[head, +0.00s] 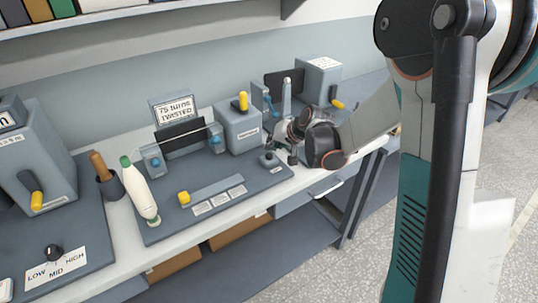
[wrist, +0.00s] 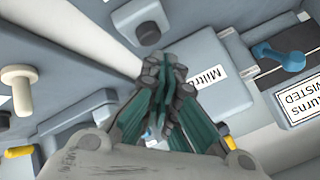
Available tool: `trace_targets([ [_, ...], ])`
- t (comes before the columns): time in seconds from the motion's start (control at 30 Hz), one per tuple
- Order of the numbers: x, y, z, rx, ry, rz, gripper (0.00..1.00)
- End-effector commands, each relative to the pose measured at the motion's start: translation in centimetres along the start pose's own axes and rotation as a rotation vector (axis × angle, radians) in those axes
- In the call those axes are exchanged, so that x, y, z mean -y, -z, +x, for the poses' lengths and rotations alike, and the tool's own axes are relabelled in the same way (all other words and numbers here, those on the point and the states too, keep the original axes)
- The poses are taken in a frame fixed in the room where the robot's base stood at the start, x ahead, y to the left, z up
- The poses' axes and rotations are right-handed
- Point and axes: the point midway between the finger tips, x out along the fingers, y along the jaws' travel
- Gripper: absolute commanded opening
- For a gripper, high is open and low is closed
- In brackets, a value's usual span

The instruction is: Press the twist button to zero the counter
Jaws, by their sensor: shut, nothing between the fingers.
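A small dark round button on a grey block (head: 268,159) sits at the right front of the twist station's dark base, close to my gripper; it appears to be the twist button. In the wrist view a black round button (wrist: 148,33) stands on a grey block just beyond my fingertips. The counter sign (head: 173,110) reads about "75 turns TWISTED"; part of it shows in the wrist view (wrist: 300,100). My gripper (head: 292,157) is shut and empty, pointing down just right of the button block. In the wrist view its closed fingertips (wrist: 166,64) appear apart from the button.
A grey box with a yellow lever (head: 238,128) stands behind the button block. Another grey box (head: 318,77) stands behind my gripper. The bench's front edge is close below the button.

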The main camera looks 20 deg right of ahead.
Motion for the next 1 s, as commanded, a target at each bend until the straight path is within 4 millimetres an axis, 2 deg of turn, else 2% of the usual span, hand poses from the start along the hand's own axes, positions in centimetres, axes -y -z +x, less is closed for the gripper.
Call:
trace_targets([
  [1.0,-0.62,-0.62,0.83,0.000,0.000,0.000,0.00],
])
